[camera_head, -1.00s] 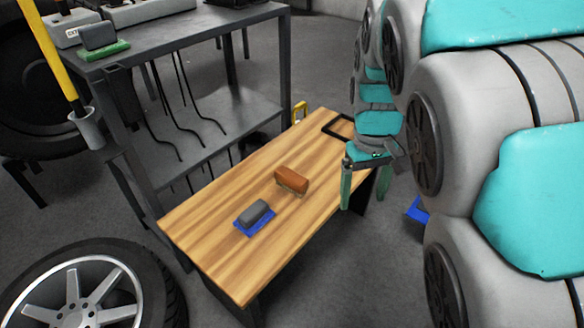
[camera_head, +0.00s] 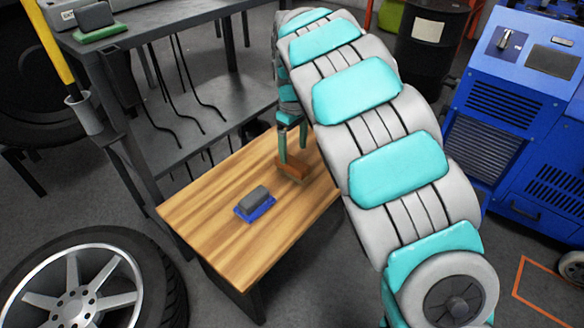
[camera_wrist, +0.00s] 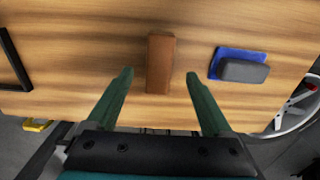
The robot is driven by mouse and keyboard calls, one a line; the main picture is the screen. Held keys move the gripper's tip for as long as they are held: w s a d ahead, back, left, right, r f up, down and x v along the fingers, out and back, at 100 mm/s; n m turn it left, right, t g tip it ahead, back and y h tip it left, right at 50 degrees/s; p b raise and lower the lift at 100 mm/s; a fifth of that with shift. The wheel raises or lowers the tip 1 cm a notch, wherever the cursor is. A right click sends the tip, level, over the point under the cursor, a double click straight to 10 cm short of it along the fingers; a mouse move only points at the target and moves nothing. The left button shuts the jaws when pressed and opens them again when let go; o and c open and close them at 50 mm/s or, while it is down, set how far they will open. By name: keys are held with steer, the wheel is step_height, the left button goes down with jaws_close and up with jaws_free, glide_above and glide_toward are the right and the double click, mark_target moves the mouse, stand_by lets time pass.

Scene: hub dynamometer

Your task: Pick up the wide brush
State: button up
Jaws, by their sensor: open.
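A brown block-shaped brush (camera_head: 292,176) lies on the wooden table, apparently the wide brush. In the wrist view the brush (camera_wrist: 160,62) is seen from above as a narrow upright bar. My gripper (camera_head: 292,158) is over it, its green fingers pointing down. In the wrist view my gripper (camera_wrist: 160,75) is open, with one fingertip on each side of the brush and a gap on both sides. The fingers do not visibly touch it. The fingers and arm partly hide the brush in the head view.
A grey block on a blue base (camera_head: 255,203) lies to the left of the brush on the wooden table (camera_head: 205,215). It also shows in the wrist view (camera_wrist: 243,70). A dark frame (camera_wrist: 12,60) lies at the table's other end. A metal bench (camera_head: 190,125) stands behind.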

mark_target(292, 161)
steer(key=f, duration=0.5)
steer(key=shift+w+a+f, duration=0.15)
steer(key=shift+w+f, duration=0.05)
steer(key=shift+f, duration=0.2)
steer(key=shift+c, duration=0.2)
jaws_close()
